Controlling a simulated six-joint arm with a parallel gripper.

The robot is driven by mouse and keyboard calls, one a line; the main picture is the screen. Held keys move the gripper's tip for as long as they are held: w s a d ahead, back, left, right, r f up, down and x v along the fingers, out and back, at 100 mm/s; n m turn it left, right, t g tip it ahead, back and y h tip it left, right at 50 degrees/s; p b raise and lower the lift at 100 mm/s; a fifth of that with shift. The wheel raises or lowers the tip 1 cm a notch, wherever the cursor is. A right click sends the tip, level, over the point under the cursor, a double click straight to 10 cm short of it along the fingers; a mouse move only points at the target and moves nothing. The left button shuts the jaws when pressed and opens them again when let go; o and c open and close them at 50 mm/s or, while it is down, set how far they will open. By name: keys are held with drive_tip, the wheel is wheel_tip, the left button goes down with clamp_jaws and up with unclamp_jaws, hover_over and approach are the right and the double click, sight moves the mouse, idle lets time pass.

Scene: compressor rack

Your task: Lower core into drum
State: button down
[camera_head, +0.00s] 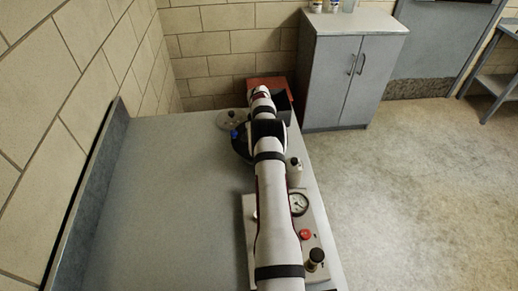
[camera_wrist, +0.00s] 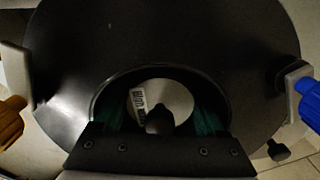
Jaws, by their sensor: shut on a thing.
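The drum (camera_wrist: 80,60) is a wide black round body with a central opening, seen from above in the wrist view. In the head view, its dark edge (camera_head: 240,149) shows beside my arm. The core (camera_wrist: 178,95) is a pale metal disc with a white label and a dark knob, with dark green at its sides. It shows within the drum's opening; its depth is unclear. My gripper (camera_wrist: 159,122) comes from the bottom of the wrist view and is shut on the core's dark knob. My arm hides the gripper and core in the head view.
An orange-yellow knob (camera_wrist: 12,107) and a blue knob (camera_wrist: 314,121) flank the drum. A round lid-like plate (camera_head: 232,119) lies behind it. The bench's left (camera_head: 170,200) is clear.

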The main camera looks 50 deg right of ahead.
drive_tip(key=shift+f, duration=0.35)
unclamp_jaws()
drive_tip(key=shift+c, duration=0.9)
drive_tip(key=shift+o, duration=0.7)
drive_tip(key=shift+r, duration=3.55)
